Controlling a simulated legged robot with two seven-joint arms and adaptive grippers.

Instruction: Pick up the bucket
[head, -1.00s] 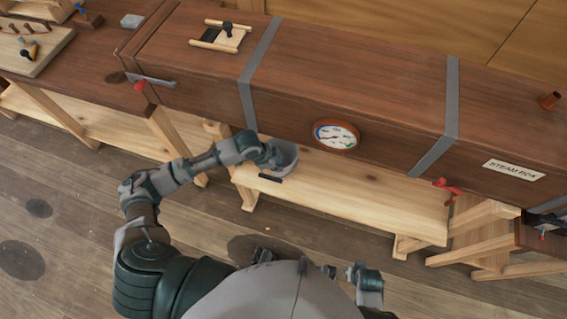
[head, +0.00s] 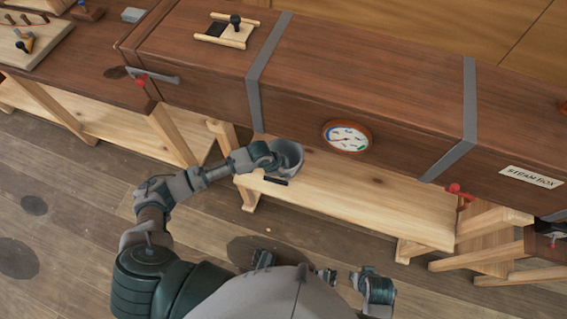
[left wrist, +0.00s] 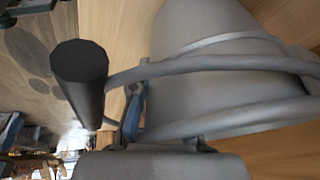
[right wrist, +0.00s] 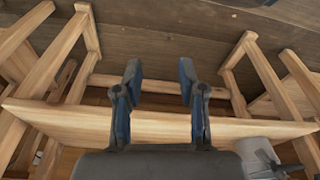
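The grey bucket (head: 289,154) stands on the low wooden bench (head: 370,205) below the steam box. Its curved handle, with a black grip (head: 274,181), hangs towards the bench's near edge. My left gripper (head: 264,160) is at the bucket's left side. In the left wrist view, the bucket (left wrist: 215,100) fills the right half and the black grip (left wrist: 79,80) is at the left. One finger of my left gripper (left wrist: 160,115) shows, spread wide; the other is hidden at the bucket. My right gripper (right wrist: 158,95) is open and empty, with the bench beyond it.
The long steam box (head: 400,100) with a round gauge (head: 346,136) overhangs the bench closely. A red-handled valve (head: 460,191) sticks out at the right. Another workbench (head: 90,70) stands at the left. The bench right of the bucket is clear.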

